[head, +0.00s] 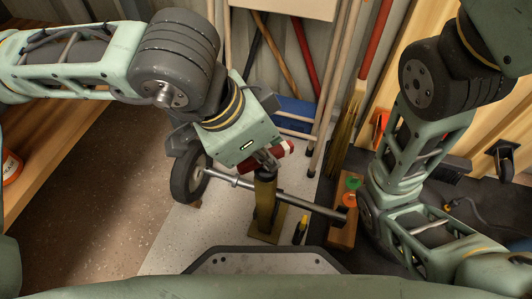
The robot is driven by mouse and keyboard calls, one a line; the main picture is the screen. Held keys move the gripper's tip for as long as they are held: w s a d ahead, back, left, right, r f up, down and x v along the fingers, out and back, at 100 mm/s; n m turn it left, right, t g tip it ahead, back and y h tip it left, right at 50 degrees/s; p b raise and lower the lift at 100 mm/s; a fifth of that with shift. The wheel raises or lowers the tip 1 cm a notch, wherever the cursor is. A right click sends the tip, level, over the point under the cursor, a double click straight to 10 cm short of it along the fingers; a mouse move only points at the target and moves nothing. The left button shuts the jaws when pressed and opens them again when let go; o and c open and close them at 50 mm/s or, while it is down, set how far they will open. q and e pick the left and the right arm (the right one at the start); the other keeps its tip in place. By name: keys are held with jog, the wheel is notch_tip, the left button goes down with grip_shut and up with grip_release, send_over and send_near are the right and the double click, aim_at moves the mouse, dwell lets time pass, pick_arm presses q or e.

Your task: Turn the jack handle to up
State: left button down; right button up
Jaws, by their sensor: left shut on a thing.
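The jack (265,207) is an olive post standing upright on a square olive base plate in the middle of the head view. A red cylindrical grip (284,151), which looks like the end of the jack handle, lies tilted just above the post. My left gripper (264,161) comes down from the upper left and is shut on this red grip. The fingers and wrist hide part of the grip and how it joins the post. A grey metal bar (310,205) slopes past the post, from a dark wheel (188,178) at left down to the right. My right gripper is out of view.
A wooden block (343,232) with green and orange round items stands to the right, beside my right arm. A small yellow-and-black item (300,230) stands near the base plate. Long-handled tools lean behind. A wooden bench (50,165) is at left; bare floor (95,215) lies between.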

pick_arm(q)
jog(key=shift+m+g+b, duration=0.3)
jog(key=shift+m+g, duration=0.5)
jog(key=shift+m, duration=1.4)
jog(key=c, duration=1.7)
grip_release()
jog(key=v, duration=1.2)
jog(key=shift+a+f, duration=0.15)
jog(key=shift+a, duration=0.15)
